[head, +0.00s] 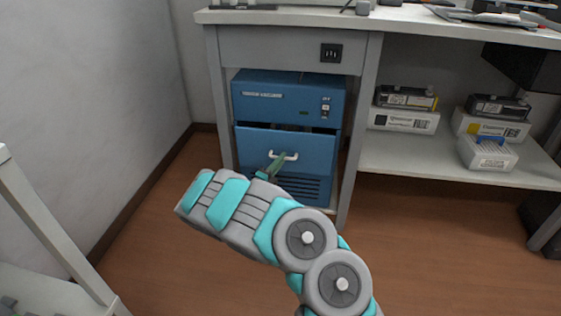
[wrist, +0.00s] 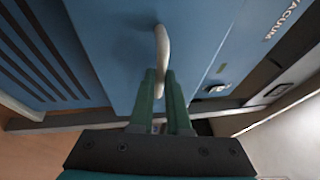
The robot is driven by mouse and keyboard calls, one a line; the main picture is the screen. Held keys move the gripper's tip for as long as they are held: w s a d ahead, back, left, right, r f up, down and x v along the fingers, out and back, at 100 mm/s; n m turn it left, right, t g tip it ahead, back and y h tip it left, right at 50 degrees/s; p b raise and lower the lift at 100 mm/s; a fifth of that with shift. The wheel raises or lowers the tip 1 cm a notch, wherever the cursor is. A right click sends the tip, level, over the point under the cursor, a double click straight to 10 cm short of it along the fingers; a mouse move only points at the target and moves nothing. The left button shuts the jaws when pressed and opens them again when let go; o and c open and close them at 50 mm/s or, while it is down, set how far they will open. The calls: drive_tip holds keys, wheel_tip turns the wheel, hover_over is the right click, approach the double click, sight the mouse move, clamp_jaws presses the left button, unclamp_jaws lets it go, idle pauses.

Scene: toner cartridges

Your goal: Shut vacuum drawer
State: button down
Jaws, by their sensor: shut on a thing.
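The blue toner vacuum (head: 270,98) stands under the desk in the head view. Its drawer (head: 310,152) is the blue front panel below, with a dark gap along its top edge, so it stands somewhat open. The drawer's white handle (head: 291,157) has my gripper (head: 277,163) at it. In the wrist view the drawer front (wrist: 120,50) fills the upper middle. There the green fingers of my gripper (wrist: 160,85) are closed around the white handle (wrist: 162,45). The inside of the drawer is hidden.
The desk's grey leg (head: 357,130) stands just right of the vacuum. A shelf (head: 430,168) to the right holds several toner boxes (head: 403,119). A pale frame (head: 45,220) is at the lower left. Open wooden floor (head: 440,240) lies in front.

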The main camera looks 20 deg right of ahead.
drive_tip(key=w+d, duration=0.1)
drive_tip(key=w+d+b, duration=0.1)
drive_tip(key=w, duration=0.1)
drive_tip(key=shift+w, duration=0.2)
drive_tip(key=c, duration=0.9)
unclamp_jaws()
drive_tip(key=shift+d, duration=0.15)
